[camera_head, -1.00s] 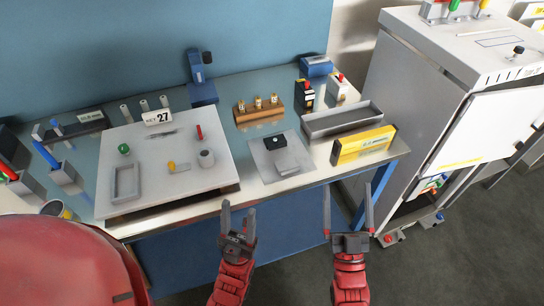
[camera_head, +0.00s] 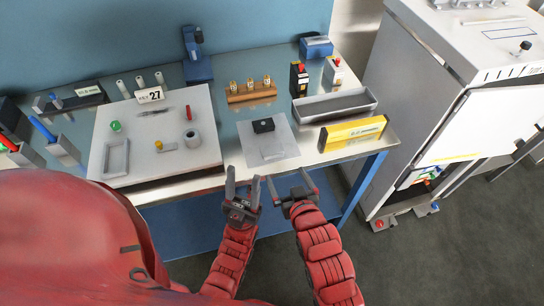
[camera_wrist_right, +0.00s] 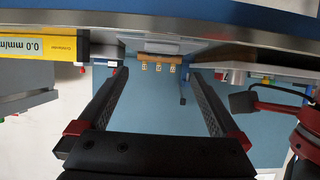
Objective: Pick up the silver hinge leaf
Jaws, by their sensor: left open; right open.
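I cannot tell for sure which piece is the silver hinge leaf. A flat silver-grey piece (camera_head: 271,153) lies on the light grey pad (camera_head: 288,140), in front of a black block (camera_head: 263,126). A small silver piece also lies beside a yellow knob (camera_head: 160,144) on the white board (camera_head: 205,160). My left gripper (camera_head: 243,180) is open and empty by the table's front edge. My right gripper (camera_head: 288,179) is open and empty, close to its right, below the pad in the picture. In the right wrist view its two fingers (camera_wrist_right: 157,78) stand wide apart with nothing between them.
A wooden stand (camera_head: 251,93) with small vials is behind the pad. A grey tray (camera_head: 335,106) and a yellow box (camera_head: 352,133) are to its right. A white cabinet (camera_head: 440,80) with an open door stands beyond the table's right end.

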